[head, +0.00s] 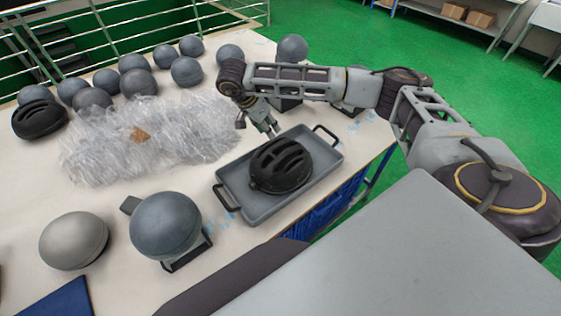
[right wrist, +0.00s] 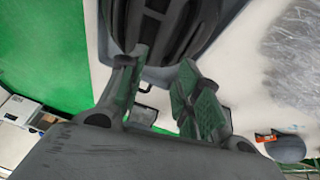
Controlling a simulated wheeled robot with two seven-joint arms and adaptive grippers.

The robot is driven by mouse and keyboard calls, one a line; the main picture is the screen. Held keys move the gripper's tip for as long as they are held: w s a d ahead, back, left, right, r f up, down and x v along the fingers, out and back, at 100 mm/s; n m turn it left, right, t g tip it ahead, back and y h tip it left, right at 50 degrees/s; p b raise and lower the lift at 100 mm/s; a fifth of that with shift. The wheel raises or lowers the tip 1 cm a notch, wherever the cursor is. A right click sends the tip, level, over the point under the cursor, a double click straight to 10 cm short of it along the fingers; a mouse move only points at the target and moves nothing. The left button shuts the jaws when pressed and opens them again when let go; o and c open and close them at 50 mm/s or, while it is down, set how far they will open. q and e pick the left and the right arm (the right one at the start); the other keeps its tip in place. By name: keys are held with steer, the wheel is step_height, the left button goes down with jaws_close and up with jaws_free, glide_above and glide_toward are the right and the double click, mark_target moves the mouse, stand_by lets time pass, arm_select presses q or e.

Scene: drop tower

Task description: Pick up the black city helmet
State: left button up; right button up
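A black vented helmet (head: 282,165) sits in a grey tray (head: 234,190) with black handles, near the table's right edge. In the right wrist view the helmet (right wrist: 165,25) is at the top, just beyond the fingertips. My right gripper (head: 268,128) is over the tray's far side, behind the helmet. In the right wrist view the gripper (right wrist: 163,62) has its two fingers apart with nothing between them. Another black helmet (head: 40,119) lies at the far left of the table. My left gripper is not in view.
A heap of clear plastic wrap (head: 150,140) lies left of the tray. Several grey ball-like headforms (head: 186,71) stand behind it. A metal railing (head: 110,30) runs behind the table.

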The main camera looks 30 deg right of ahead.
mark_target(278, 143)
steer(key=shift+x, duration=2)
steer(key=shift+f, duration=0.15)
steer(key=shift+p+x, duration=0.95)
steer(key=shift+x, duration=1.5)
steer(key=shift+a, duration=0.1)
jaws_close()
